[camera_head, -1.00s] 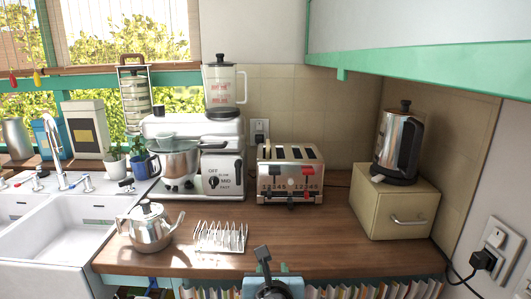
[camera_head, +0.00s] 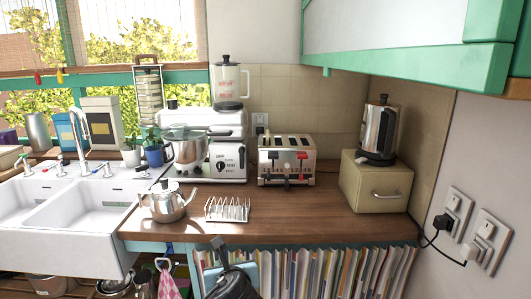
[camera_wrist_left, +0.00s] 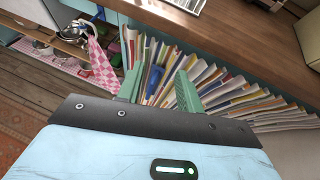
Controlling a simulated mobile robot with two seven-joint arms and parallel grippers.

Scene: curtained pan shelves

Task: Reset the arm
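The task names only my arm. In the left wrist view my left gripper (camera_wrist_left: 159,92) has its two green fingers apart, with nothing held between them. My right gripper is in neither view.
The wooden counter (camera_head: 290,218) carries a kettle (camera_head: 167,203), a wire rack (camera_head: 228,210), a toaster (camera_head: 287,160) and a drawer box (camera_head: 376,182). A white sink (camera_head: 80,215) is at left. Green cupboards (camera_head: 420,52) overhang at upper right.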

